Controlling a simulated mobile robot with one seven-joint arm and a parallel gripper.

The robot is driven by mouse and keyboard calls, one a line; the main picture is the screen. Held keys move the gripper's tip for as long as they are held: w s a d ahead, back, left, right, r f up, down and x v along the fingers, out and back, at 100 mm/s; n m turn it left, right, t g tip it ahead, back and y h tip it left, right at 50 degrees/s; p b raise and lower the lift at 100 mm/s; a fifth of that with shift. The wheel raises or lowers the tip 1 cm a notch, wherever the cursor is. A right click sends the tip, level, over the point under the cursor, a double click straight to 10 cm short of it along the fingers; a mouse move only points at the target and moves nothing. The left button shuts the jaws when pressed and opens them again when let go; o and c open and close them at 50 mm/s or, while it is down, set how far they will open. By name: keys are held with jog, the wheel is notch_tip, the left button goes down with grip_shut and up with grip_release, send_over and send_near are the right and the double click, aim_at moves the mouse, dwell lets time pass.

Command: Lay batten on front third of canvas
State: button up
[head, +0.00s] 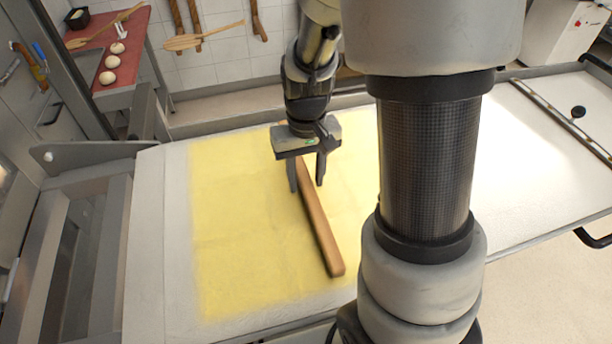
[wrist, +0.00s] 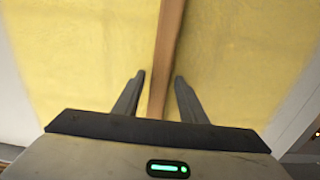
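The batten (head: 318,222), a long brown wooden bar, lies slantwise over the yellow area (head: 240,230) of the pale canvas (head: 150,240). Its near end points toward the lower middle of the head view; its far end is partly behind my gripper (head: 307,182). My gripper points down over the far half of the batten. In the wrist view, the batten (wrist: 167,40) runs between the two spread fingers of my gripper (wrist: 160,76), with a gap on each side. The gripper is open. My arm hides part of the canvas on the right.
A metal rail frame (head: 66,240) stands left of the canvas. At the back left, a red-topped table (head: 100,50) holds several dough balls. Wooden peels (head: 204,36) hang on the tiled wall.

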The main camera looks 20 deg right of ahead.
aim_at(306, 182)
notch_tip(306, 182, up, 12)
jog(key=s+r+t, duration=0.5)
jog(key=s+r, duration=0.4)
jog(key=s, duration=0.2)
jog(key=shift+s+r+t+p, duration=0.25)
jog(key=shift+s+t+p, duration=0.05)
jog(key=shift+s+p, duration=0.15)
jog(key=shift+c, duration=1.4)
